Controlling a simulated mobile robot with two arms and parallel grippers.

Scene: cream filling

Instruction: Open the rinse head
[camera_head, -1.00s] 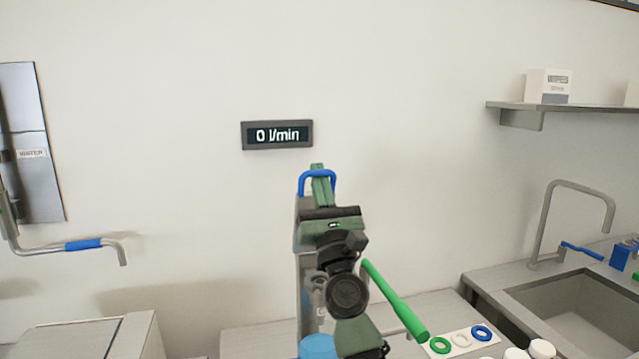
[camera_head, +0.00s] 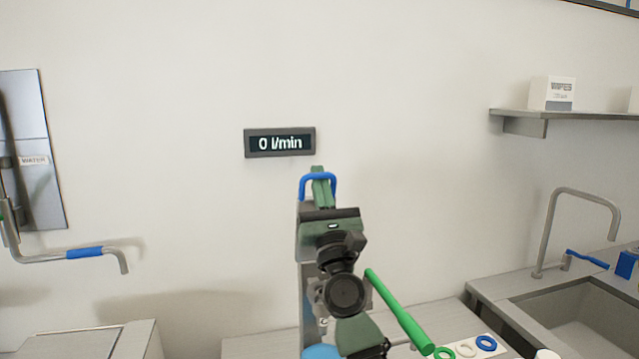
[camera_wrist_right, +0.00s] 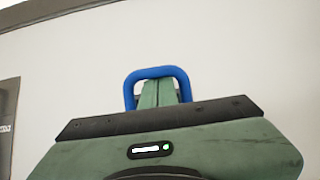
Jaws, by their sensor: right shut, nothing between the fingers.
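A blue loop handle (camera_head: 333,187) stands upright on top of a grey unit (camera_head: 308,290) that my right arm mostly hides. My right gripper (camera_head: 317,172) is shut and empty, its green fingers pointing up and away at this loop. In the right wrist view the blue loop (camera_wrist_right: 131,92) frames the shut fingertips (camera_wrist_right: 159,90) on both sides. I cannot tell whether they touch it or how deep they reach. The wall display (camera_head: 280,143) reads 0 l/min. My left gripper is not in view.
A green rod (camera_head: 398,310) slants down right of my arm. A bent pipe with a blue sleeve (camera_head: 85,253) is at left, below a WATER panel (camera_head: 42,190). A sink (camera_head: 585,325) with a tap (camera_head: 549,232) and a shelf (camera_head: 590,112) are at right.

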